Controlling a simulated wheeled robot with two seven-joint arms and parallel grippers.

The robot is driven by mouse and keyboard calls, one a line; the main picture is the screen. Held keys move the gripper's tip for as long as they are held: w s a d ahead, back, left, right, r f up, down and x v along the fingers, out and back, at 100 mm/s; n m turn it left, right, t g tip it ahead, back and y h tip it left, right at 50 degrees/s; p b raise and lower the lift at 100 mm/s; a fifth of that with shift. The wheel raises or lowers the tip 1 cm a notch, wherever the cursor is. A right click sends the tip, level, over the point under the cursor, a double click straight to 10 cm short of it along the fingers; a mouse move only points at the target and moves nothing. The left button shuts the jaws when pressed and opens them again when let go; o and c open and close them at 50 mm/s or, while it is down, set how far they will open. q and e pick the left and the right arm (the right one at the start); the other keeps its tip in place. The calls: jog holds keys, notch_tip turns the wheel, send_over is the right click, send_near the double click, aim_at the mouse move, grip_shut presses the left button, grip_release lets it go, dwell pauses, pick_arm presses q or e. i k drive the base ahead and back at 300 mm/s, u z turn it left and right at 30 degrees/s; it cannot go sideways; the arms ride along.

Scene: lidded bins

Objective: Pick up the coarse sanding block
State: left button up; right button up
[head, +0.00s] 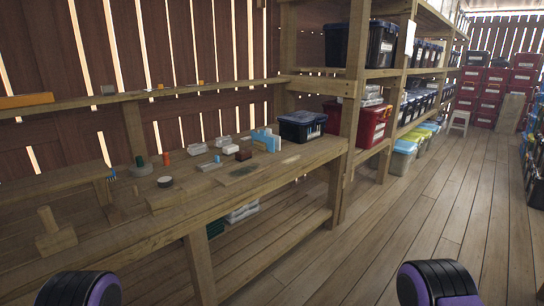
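I cannot tell for sure which item is the coarse sanding block. Small items lie on the long wooden workbench (290,168) to the left of centre. Among them is a small dark red-brown block (243,154), beside a blue and white item (265,140). Greyish-white blocks (197,149) and a grey block (209,164) lie further left. A dark round item (165,181) sits nearer the bench's front. Neither gripper shows; only black and purple parts of my arms show along the bottom edge.
A dark lidded bin (302,128) stands at the bench's right end. Shelving with lidded bins, including a red one (371,124), runs back on the right. A narrow wall shelf (130,95) is above the bench. Wooden floor (440,210) is open to the right.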

aim_at(245, 154)
jog(key=z, duration=0.95)
jog(key=i, duration=2.65)
jog(key=u, duration=0.9)
